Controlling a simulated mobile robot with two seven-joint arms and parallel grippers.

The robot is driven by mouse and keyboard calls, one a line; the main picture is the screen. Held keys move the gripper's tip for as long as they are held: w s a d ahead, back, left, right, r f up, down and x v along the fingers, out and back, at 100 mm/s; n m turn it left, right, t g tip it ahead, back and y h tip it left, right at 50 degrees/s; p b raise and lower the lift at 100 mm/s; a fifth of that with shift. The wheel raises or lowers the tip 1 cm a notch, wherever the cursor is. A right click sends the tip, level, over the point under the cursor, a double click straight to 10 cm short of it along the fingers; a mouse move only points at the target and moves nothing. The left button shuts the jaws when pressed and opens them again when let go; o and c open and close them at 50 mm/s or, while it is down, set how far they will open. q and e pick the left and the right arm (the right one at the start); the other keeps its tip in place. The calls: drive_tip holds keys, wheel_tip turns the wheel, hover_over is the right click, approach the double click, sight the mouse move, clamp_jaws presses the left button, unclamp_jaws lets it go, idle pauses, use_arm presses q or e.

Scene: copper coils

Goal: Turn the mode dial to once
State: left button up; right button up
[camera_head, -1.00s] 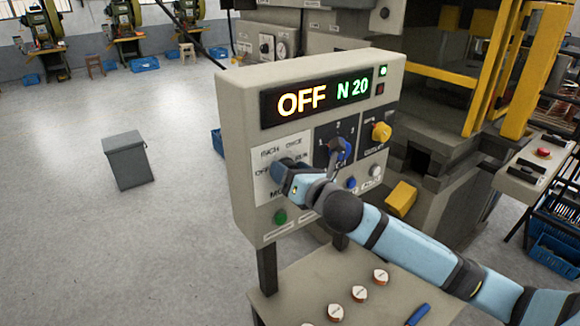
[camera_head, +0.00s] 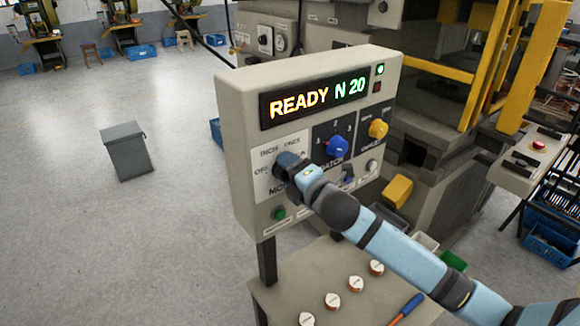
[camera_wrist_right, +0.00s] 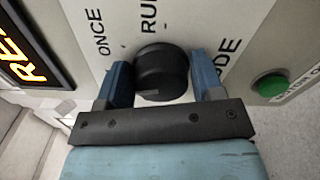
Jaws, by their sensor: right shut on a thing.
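The mode dial is a round black knob (camera_wrist_right: 161,72) on the panel in the right wrist view, with ONCE and RUN printed beside it. A pale mark shows on its lower left; I cannot tell which label it points to. My right gripper (camera_head: 287,166) is shut on the dial, one blue finger on each side in the right wrist view (camera_wrist_right: 163,78). In the head view the gripper mostly hides the dial. The display (camera_head: 314,101) on the control box (camera_head: 240,125) reads READY N 20. My left gripper is not in view.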

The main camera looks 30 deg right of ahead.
drive_tip(key=m+p, duration=0.1)
drive_tip(key=m, duration=0.3)
drive_tip(key=shift+m, duration=0.3)
drive_tip(key=shift+f+m+p, duration=0.15)
drive_tip(key=shift+m+p, duration=0.65)
drive_tip(key=shift+m, duration=1.2)
drive_tip(key=o, duration=0.9)
